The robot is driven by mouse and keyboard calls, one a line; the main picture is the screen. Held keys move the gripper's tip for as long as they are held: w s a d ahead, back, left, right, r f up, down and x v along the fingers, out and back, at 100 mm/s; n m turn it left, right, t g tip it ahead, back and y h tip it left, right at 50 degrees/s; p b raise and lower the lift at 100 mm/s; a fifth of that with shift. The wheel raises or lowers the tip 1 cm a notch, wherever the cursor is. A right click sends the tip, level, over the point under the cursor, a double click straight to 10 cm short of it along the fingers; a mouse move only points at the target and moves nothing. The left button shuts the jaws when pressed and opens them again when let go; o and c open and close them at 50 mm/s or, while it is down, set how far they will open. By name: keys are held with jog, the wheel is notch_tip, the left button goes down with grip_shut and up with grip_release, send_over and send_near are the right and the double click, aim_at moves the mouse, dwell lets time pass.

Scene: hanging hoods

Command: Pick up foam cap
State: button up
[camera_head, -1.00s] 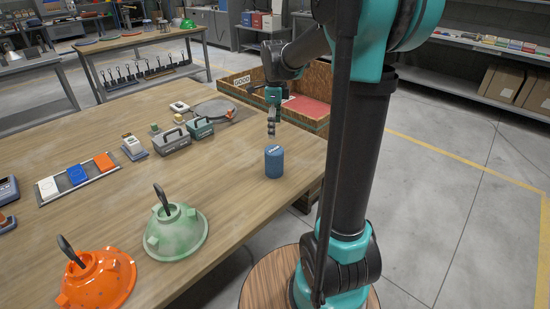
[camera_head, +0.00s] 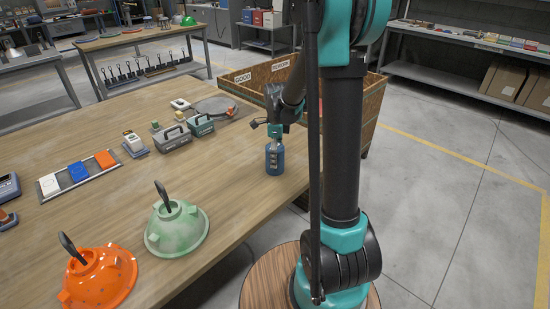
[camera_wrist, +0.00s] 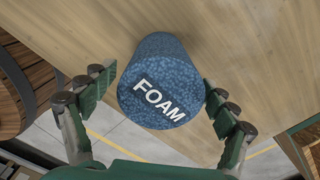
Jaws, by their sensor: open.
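The foam cap is a blue speckled cylinder (camera_head: 275,166) standing upright near the right edge of the wooden table. In the wrist view its top face (camera_wrist: 158,98) reads "FOAM" and lies between my fingers. My gripper (camera_wrist: 158,92) is open, one finger on each side of the cap. A narrow gap shows at the left finger, and the right finger is close to the cap's side; I cannot tell whether it touches. In the head view my gripper (camera_head: 275,150) is directly above the cap and hides part of it.
A green hood (camera_head: 176,229) and an orange hood (camera_head: 103,278) sit on the wooden table (camera_head: 110,195). A wooden crate (camera_head: 372,112) marked "GOOD" and another label is beyond the table. Bare tabletop lies left of the cap.

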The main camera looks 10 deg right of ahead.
jog(key=shift+f, duration=1.6)
jog(key=c, duration=0.8)
